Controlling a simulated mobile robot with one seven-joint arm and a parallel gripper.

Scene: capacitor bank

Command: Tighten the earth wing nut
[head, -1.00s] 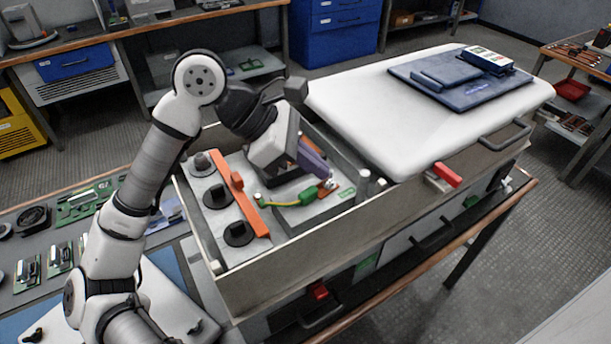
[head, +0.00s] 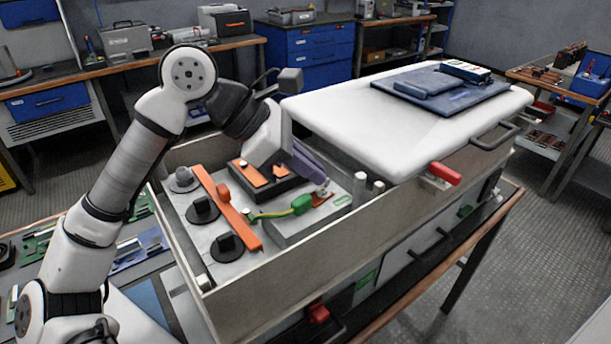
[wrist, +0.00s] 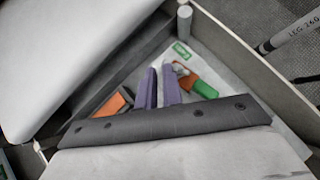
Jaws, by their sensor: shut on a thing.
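The earth wing nut (head: 322,186) is a small grey metal piece over an orange copper plate (head: 322,199) inside the open bank case. My gripper (head: 318,176) has purple fingers pointing down at it and is shut on the nut, with the fingertips hiding most of it. A green sleeve (head: 302,204) on a green-yellow earth wire (head: 268,213) sits just left of the plate. In the wrist view, the purple fingers (wrist: 159,88) stand close together. The copper plate (wrist: 187,80) and the green sleeve (wrist: 205,90) lie just to their right.
The case wall (head: 290,255) rises in front of the nut. An orange bar (head: 227,208) and black round terminals (head: 228,247) are to the left. A black block (head: 262,181) with orange strips is behind. The white lid (head: 410,115) lies across the right end, carrying a dark blue folder (head: 437,90).

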